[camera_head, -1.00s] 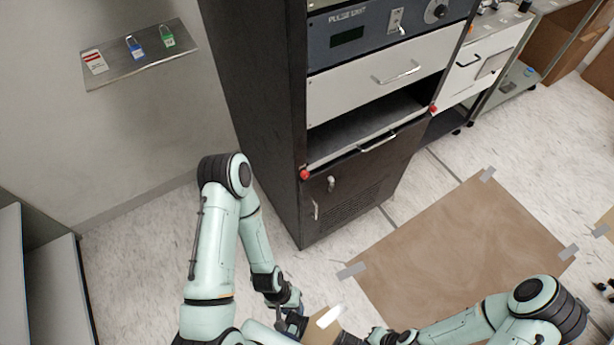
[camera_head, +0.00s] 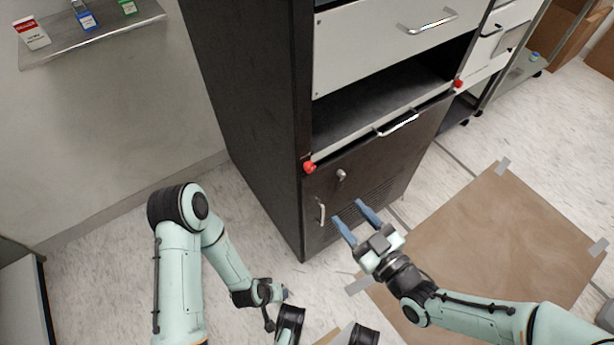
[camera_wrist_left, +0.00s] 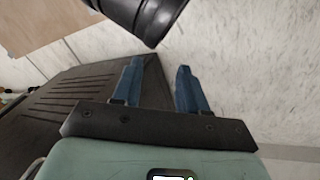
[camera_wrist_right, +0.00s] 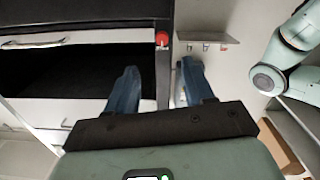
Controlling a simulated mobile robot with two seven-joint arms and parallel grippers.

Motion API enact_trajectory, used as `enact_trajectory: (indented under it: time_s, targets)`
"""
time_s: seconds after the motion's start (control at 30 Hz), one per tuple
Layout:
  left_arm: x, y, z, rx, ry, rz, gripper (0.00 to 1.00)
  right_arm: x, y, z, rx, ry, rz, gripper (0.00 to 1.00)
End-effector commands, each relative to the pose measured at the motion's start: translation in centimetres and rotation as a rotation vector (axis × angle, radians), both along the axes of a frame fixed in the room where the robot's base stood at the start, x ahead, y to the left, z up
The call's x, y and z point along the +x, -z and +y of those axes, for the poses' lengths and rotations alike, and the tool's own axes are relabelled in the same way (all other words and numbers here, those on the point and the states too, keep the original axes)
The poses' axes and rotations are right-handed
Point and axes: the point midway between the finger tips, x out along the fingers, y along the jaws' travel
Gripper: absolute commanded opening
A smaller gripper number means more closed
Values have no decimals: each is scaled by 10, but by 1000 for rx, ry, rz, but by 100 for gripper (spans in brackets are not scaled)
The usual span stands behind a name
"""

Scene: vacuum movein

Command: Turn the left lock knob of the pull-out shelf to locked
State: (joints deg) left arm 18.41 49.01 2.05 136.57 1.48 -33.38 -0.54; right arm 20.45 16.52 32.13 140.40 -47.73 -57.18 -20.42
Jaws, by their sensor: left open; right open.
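The pull-out shelf (camera_head: 365,137) is a pale-edged board in the dark cabinet's open bay, with a bar handle at its front. Its left lock knob (camera_head: 309,167) is red and sits at the left front corner. It also shows in the right wrist view (camera_wrist_right: 162,39), ahead of the fingers. My right gripper (camera_head: 352,216) is open and empty, in front of the cabinet, lower and to the right of the knob, apart from it. My left gripper (camera_wrist_left: 158,75) is open and empty, low near the floor; in the head view it is mostly hidden.
A second red knob (camera_head: 458,84) is at the shelf's right corner. A white drawer (camera_head: 380,45) is above, and a lower door with a small handle (camera_head: 320,211) is below. A brown mat (camera_head: 500,240) lies on open floor at right.

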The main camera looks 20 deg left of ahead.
Motion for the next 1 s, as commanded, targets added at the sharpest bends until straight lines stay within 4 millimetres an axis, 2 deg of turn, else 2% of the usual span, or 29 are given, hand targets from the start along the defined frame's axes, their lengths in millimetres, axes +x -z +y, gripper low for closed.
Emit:
enact_trajectory:
  time_s: [0.17, 0.4, 0.7, 1.0]
  targets:
    - [6, 4, 3, 7, -6, -17, 43, 5, -6, 12, 3, -16, -34, 53]
    - [13, 16, 9, 21, -17, -31, 43, 33, -5, 50, 6, -18, -29, 53]
    - [-9, 35, 12, 17, -19, 42, 43, 68, -5, 93, 3, -14, -26, 53]
    - [-16, 39, 13, 15, -19, 65, 43, 80, -6, 108, 0, -13, -27, 53]
